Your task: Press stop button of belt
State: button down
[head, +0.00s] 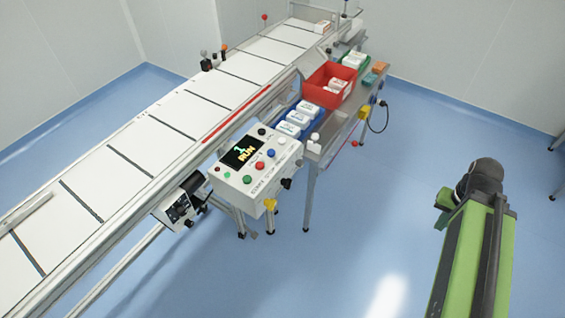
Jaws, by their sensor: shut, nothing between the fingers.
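The belt (175,130) is a long white conveyor with dark cross bars, running from the lower left to the top. A white control box (255,195) hangs on its near side. Its black screen (243,151) reads "1" and "RUN". On its face are a green button (247,180), a red button (262,175) and a blue button (271,153). A smaller red spot (217,169) sits left of the screen. Lettering along the front edge is too small to read surely. My green and black arm stands at the right, apart from the box; my gripper is not in view.
A side table (335,140) behind the box carries a red bin (322,92), a blue tray (280,127) and a green tray (345,63) with white packs. A dark unit (178,210) hangs under the belt. Blue floor (380,220) is clear between box and arm.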

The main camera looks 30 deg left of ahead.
aim_at(260, 165)
jog(key=z, duration=0.1)
jog(key=k, duration=1.5)
jog(key=u, duration=2)
jog(key=i, duration=1)
jog(key=z, duration=0.1)
